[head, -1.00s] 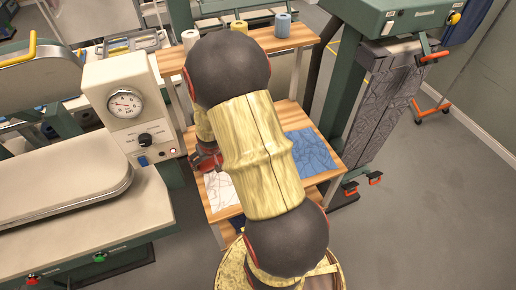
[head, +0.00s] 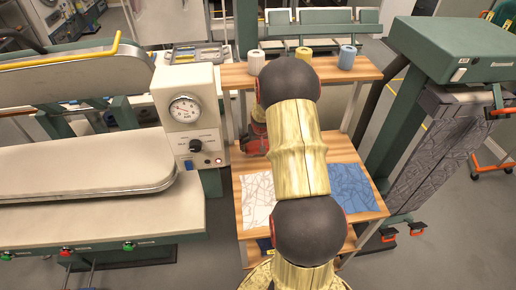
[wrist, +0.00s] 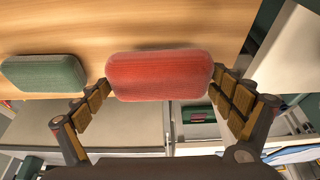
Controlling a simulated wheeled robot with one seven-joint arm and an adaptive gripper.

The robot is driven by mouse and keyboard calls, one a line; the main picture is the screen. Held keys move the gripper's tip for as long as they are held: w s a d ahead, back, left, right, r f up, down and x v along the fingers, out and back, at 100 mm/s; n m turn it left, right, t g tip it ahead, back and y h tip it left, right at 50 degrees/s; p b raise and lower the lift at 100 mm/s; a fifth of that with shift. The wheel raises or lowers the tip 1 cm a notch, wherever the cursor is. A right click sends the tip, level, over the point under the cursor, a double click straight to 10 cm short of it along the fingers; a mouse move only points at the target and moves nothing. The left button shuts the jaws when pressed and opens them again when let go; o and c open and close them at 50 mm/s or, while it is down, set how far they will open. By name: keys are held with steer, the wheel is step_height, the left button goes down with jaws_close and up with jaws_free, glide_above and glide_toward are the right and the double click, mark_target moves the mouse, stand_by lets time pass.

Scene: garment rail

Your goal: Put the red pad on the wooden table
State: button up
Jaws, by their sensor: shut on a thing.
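The red pad (wrist: 158,76), a rounded block, sits between the two fingers of my gripper (wrist: 161,82) in the wrist view. The gripper is shut on it, one finger at each end. A wooden surface (wrist: 190,22) shows behind the pad; I cannot tell whether they touch. In the head view the wooden table (head: 345,152) has a raised back shelf and a lower top. My arm covers the middle of the table there and hides the pad and the fingers.
A green pad (wrist: 43,73) lies on the wood left of the red one. White (head: 259,198) and blue (head: 351,188) patterned sheets lie on the table. Several spools (head: 347,57) stand on the back shelf. A press with a gauge box (head: 187,112) stands close on the left.

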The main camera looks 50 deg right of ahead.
mark_target(257, 147)
steer(key=shift+w+d, duration=0.6)
steer(key=shift+w, duration=0.15)
steer(key=shift+f, duration=0.1)
steer(key=shift+f+b, duration=0.35)
steer(key=shift+f, duration=1.2)
steer(key=shift+f, duration=0.1)
steer(key=shift+f, duration=0.15)
steer(key=o, duration=1.1)
steer(key=shift+c, duration=0.2)
